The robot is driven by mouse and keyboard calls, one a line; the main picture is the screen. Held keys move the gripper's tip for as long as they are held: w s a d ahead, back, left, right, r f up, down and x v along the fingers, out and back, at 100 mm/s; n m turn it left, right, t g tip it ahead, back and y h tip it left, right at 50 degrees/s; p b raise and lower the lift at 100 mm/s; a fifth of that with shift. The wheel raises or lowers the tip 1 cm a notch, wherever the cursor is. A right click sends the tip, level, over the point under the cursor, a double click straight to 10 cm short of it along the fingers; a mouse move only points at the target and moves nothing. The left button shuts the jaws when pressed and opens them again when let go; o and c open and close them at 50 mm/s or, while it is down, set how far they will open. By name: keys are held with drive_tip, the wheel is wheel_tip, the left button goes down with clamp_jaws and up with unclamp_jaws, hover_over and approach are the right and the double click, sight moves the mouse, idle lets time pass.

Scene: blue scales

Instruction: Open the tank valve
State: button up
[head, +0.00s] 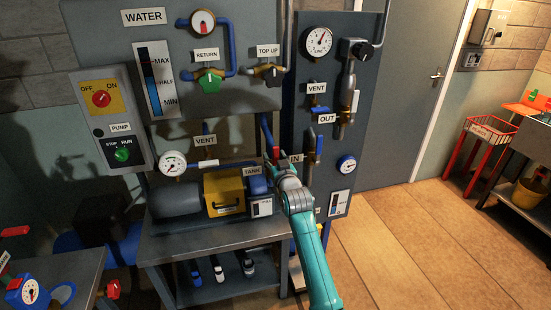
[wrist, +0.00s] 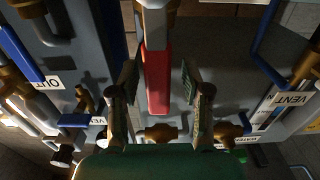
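A red lever handle (wrist: 158,82) lies between the fingers of my gripper (wrist: 158,76) in the wrist view, with a gap on both sides. My gripper is open around it. In the head view my gripper (head: 281,166) is at the pipework right of the TANK label (head: 252,171). A small part of the red handle (head: 276,153) shows just above it. The valve body and the lower pipe there are largely hidden by my gripper and arm. I cannot tell from the label alone that this handle is the tank valve.
A yellow box (head: 224,187) and a grey cylinder (head: 175,201) rest on the bench (head: 172,249) to the left. The WATER panel (head: 120,58) is above. Floor (head: 400,235) at right is clear.

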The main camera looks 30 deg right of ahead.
drive_tip(key=v, duration=1.2)
idle(0.6)
drive_tip(key=s+a+f+y, duration=0.1)
drive_tip(key=s+a+f, duration=0.3)
drive_tip(key=s+f, duration=0.3)
drive_tip(key=s+a+f+n+g+y, duration=0.1)
drive_tip(key=s+a+f, duration=0.3)
drive_tip(key=s, duration=0.5)
drive_tip(key=s+a+f, duration=0.4)
drive_tip(key=s+f, duration=0.2)
drive_tip(key=s, duration=0.2)
drive_tip(key=s+a+r+y, duration=0.1)
drive_tip(key=s+a, duration=0.1)
drive_tip(key=s, duration=0.7)
drive_tip(key=s+a+r+n+g+y, duration=0.1)
drive_tip(key=s+a+r, duration=0.1)
drive_tip(key=s, duration=0.8)
drive_tip(key=s+a+r+n+y, duration=0.1)
drive_tip(key=s+a+r, duration=0.1)
drive_tip(key=s, duration=0.8)
drive_tip(key=shift+a+g, duration=0.3)
drive_tip(key=shift+a, duration=0.25)
